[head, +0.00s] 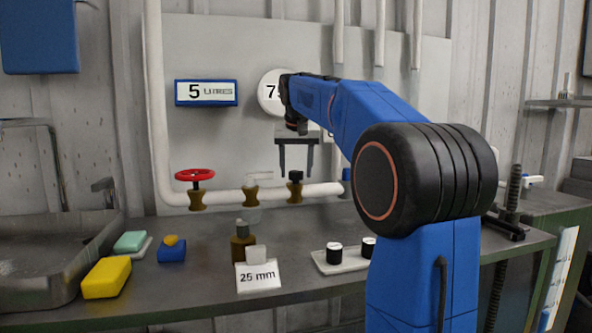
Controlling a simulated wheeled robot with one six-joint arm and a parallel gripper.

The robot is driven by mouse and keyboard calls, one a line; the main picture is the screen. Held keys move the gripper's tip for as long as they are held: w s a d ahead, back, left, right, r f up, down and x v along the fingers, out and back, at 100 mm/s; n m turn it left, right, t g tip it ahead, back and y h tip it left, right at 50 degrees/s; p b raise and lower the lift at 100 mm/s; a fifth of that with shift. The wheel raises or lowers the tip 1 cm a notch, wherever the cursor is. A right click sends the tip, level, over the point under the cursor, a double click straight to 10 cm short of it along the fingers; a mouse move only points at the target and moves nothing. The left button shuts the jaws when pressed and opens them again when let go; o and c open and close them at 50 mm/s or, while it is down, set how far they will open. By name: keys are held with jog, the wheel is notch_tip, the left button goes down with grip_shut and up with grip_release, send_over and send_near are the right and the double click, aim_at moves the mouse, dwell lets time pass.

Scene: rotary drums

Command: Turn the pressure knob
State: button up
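A horizontal white pipe (226,197) along the back wall carries three brass valve fittings. The one below my gripper has a small black knob (296,175); which one is the pressure knob is not labelled. My gripper (297,170) points down with two dark fingers apart and nothing seen held. Its fingertips appear to either side of the black knob's top; depth and contact cannot be told. A round white dial (271,92) reading "7" and a partly hidden digit is behind my arm.
The bench (200,291) holds a sink (55,262), yellow block (106,277), brown bottle (243,247), "25 mm" card (258,276) and white tray (341,266) with black-topped pots. My arm hides the pipe's right side.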

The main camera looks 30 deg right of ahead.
jog(key=shift+r, duration=0.1)
jog(key=v, duration=1.7)
jog(key=shift+r, duration=0.1)
